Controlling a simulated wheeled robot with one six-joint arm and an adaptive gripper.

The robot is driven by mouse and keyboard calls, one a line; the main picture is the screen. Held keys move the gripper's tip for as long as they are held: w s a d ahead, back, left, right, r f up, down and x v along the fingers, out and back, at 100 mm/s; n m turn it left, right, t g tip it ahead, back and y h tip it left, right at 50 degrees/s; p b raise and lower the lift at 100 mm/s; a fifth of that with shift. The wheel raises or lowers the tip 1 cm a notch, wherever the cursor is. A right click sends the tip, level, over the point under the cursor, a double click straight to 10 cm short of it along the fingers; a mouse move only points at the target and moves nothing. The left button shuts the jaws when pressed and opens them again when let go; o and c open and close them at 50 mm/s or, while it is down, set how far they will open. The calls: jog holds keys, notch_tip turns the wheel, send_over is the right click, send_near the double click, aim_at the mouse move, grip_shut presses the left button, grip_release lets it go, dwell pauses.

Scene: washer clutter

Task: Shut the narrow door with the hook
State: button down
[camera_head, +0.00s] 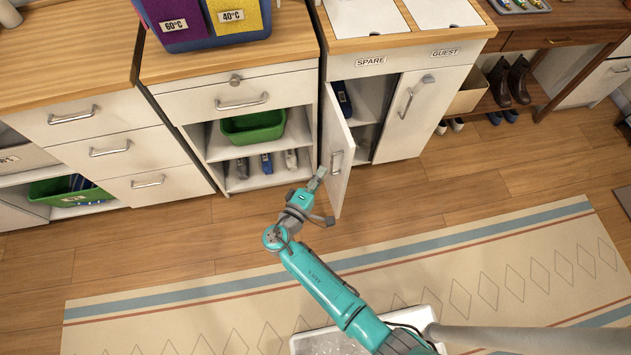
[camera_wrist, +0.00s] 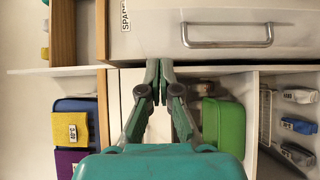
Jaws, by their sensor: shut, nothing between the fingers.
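The narrow door (camera_head: 336,150) below the SPARE label stands open, swung out toward me from its left edge. Its outer face and bar handle (camera_head: 337,162) face left. In the wrist view the door (camera_wrist: 200,12) lies across the top with its handle (camera_wrist: 228,43). My gripper (camera_head: 321,173) is on the outer-face side, close to the free edge and handle; I cannot tell whether it touches. In the wrist view its fingertips (camera_wrist: 160,66) are together and empty, overlapping the door's lower picture edge. I cannot make out a separate hook.
The closed door (camera_head: 418,115) below the GUEST label has a bar handle and a grey fitting at its top. Left of the open door is an open shelf unit with a green bin (camera_head: 253,127). The floor in front is clear, with a rug (camera_head: 200,300) nearer me.

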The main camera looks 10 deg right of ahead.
aim_at(347, 151)
jog(key=w+d, duration=0.1)
jog(key=d, duration=0.1)
jog(key=w+d, duration=0.2)
jog(key=d, duration=0.1)
jog(key=shift+w+d, duration=0.25)
jog(key=shift+d, duration=0.1)
jog(key=shift+w+d, duration=0.1)
jog(key=shift+d, duration=0.55)
jog(key=shift+d, duration=0.1)
